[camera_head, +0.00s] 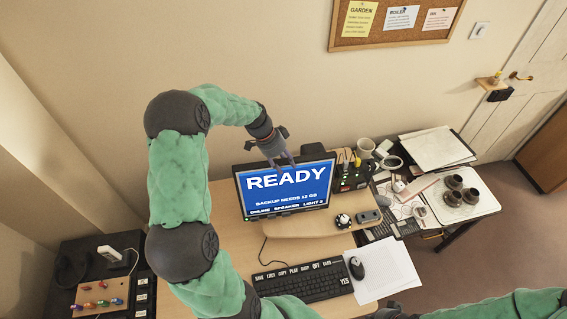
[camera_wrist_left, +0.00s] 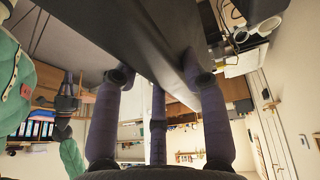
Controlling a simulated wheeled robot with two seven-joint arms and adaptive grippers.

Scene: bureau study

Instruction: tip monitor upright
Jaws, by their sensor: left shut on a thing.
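The monitor (camera_head: 285,197) stands upright on the desk, its blue screen facing me with "READY" in white letters. My left gripper (camera_head: 277,160) comes down from above and is shut on the monitor's top edge, near the middle. In the left wrist view the fingers (camera_wrist_left: 160,95) of this gripper meet the dark back or edge of the monitor (camera_wrist_left: 140,40). The monitor's foot is not clear to see. My right gripper is out of view; only part of my right arm shows at the bottom right of the head view.
A black keyboard (camera_head: 300,282) lies in front of the monitor, with a mouse (camera_head: 357,268) on white paper (camera_head: 388,272) to its right. A mug (camera_head: 365,147) and a black organiser (camera_head: 350,175) stand right of the monitor. A side table (camera_head: 470,213) holds dark cups (camera_head: 453,182).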

